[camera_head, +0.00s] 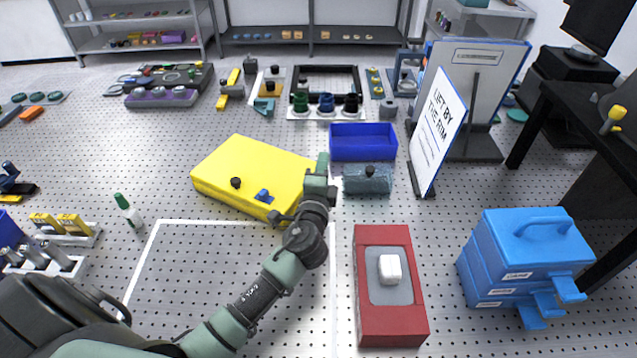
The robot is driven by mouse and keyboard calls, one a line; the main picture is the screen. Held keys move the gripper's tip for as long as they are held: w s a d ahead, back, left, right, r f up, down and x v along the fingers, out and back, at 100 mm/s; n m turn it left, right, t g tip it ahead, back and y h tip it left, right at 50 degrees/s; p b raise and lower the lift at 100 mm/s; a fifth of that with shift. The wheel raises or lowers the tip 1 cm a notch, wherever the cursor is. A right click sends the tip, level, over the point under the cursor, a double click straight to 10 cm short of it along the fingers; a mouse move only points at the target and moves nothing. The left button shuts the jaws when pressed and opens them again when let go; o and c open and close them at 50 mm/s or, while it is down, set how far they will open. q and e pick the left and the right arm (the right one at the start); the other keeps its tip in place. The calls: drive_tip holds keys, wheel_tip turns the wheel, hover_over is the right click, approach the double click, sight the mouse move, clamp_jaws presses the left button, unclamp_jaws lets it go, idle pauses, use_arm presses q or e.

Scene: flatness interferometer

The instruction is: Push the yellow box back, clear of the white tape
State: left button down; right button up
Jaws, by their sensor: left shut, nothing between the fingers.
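The yellow box (250,165) lies flat in the middle of the perforated bench, turned at an angle. A black knob (236,183) and a small blue part (263,196) show on it. White tape (190,222) marks a rectangle on the bench in front of it. The box's near corner comes down to the far tape line; my gripper partly hides that spot, so I cannot tell how much overlaps. My left gripper (321,172) is shut and empty at the box's right end, very close to it; contact is unclear. My right gripper is not in view.
A blue tray (363,155) and a grey-blue block (367,180) stand right of my gripper. A red box (390,330), a blue case (530,245) and a sign (438,130) stand further right. A green-capped bottle (128,211) is left. The taped area is empty apart from my arm.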

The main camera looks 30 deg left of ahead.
use_arm(q)
wheel_tip(320, 180, down, 8)
drive_tip(key=shift+a+f+b, duration=0.1)
drive_tip(key=shift+b, duration=0.6)
drive_tip(key=shift+a+r+p, duration=0.25)
drive_tip(key=shift+a+p, duration=0.05)
drive_tip(key=shift+p, duration=0.15)
drive_tip(key=shift+a+f, duration=0.1)
drive_tip(key=shift+a, duration=0.1)
